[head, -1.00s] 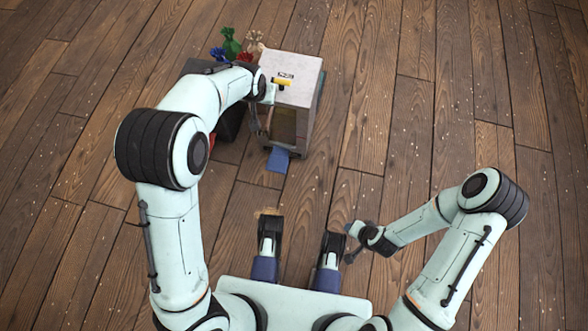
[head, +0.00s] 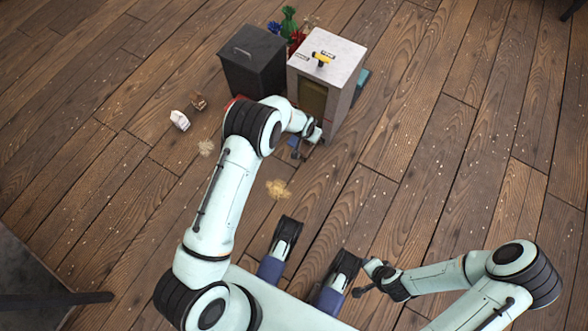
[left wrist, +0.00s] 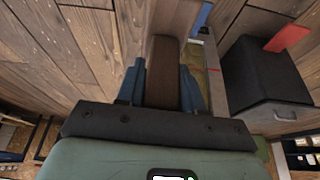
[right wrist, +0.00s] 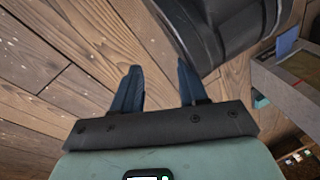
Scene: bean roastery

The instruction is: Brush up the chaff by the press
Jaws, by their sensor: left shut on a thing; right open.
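A tan pile of chaff (head: 278,189) lies on the floor in front of my base. A paler, smaller pile (head: 206,148) lies further left. My left gripper (head: 310,140) is low in front of a white-topped cabinet (head: 340,55), possibly the press. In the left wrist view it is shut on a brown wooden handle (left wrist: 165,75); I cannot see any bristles. A blue flat piece shows in the left wrist view (left wrist: 203,18), by the cabinet's front. My right gripper (head: 366,282) is open and empty, low at the right, and its fingers show apart in the right wrist view (right wrist: 155,90).
A dark lidded bin (head: 252,70) stands left of the cabinet. A yellow-handled tool (head: 322,58) lies on the cabinet top. Tied colored bags (head: 289,22) stand behind. A small white bag (head: 180,120) and a brown item (head: 198,101) lie left. The right floor is clear.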

